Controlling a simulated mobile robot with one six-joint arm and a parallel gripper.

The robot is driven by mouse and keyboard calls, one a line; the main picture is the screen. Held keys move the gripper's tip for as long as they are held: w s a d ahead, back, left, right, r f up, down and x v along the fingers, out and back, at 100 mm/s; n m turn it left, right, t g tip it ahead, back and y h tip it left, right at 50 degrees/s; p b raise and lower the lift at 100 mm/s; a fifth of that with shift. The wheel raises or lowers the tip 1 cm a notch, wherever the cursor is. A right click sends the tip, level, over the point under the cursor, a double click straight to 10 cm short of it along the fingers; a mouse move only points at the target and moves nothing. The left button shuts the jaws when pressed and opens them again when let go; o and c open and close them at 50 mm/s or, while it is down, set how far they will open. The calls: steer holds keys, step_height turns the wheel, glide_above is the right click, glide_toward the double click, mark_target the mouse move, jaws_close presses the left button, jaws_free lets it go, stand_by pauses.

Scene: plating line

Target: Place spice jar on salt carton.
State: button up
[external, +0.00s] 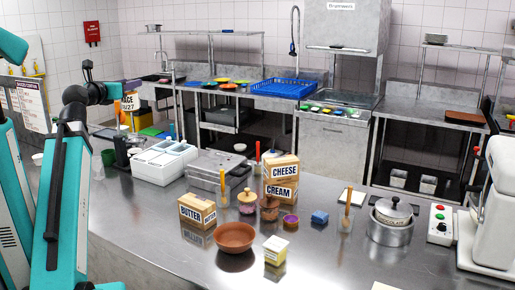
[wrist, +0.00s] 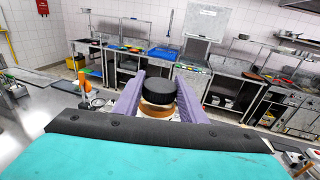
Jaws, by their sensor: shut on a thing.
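My gripper (external: 117,92) is raised over the left end of the steel counter, and its fingers are shut on the spice jar (external: 130,103). The jar has a white label, partly hidden, ending in "ACE". In the wrist view the spice jar (wrist: 158,88) shows a black lid and brownish body between the two purple fingers of my gripper (wrist: 158,98). A small pale yellow and white carton (external: 275,251) stands upright at the counter's front middle, well right of my gripper. It may be the salt carton; its print is not legible.
A brown bowl (external: 234,239) stands beside the small carton. Behind are a butter box (external: 197,212), cheese and cream boxes (external: 281,168), and several small jars. A white container (external: 164,164) is nearer my gripper.

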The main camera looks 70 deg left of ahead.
steer(key=w+d+f+m+t+h+b, duration=0.3)
steer(key=w+d+f+m+h, duration=0.15)
steer(key=w+d, duration=0.5)
steer(key=w+d+f+m+t+h+b, duration=0.3)
steer(key=w+d+h, duration=0.35)
steer(key=w, duration=0.55)
steer(key=w+d+f+m+t+h+b, duration=0.2)
steer(key=w+d+f+m+h, duration=0.3)
steer(key=w+d, duration=0.5)
steer(key=w+d+f+m+g+h+b, duration=0.2)
steer(key=w+d+f+m+h+b, duration=0.1)
steer(key=d, duration=1.1)
steer(key=w+d+f+m+g+h+b, duration=0.2)
steer(key=d+f, duration=0.5)
steer(key=d, duration=0.7)
steer(key=w+d+f+m+g+h+b, duration=0.2)
steer(key=w+d+f+m+h+b, duration=0.3)
steer(key=d, duration=0.9)
steer(key=w+h+b, duration=0.1)
steer(key=w+h, duration=0.1)
steer(key=shift+w+d+g+h, duration=0.25)
steer(key=shift+w+g+h, duration=0.05)
steer(key=shift+h, duration=0.1)
steer(key=shift+w+f, duration=0.1)
steer(key=w+p, duration=0.2)
steer(key=w, duration=0.1)
steer(key=w+p, duration=0.1)
steer(key=p, duration=0.8)
steer(key=shift+w, duration=0.4)
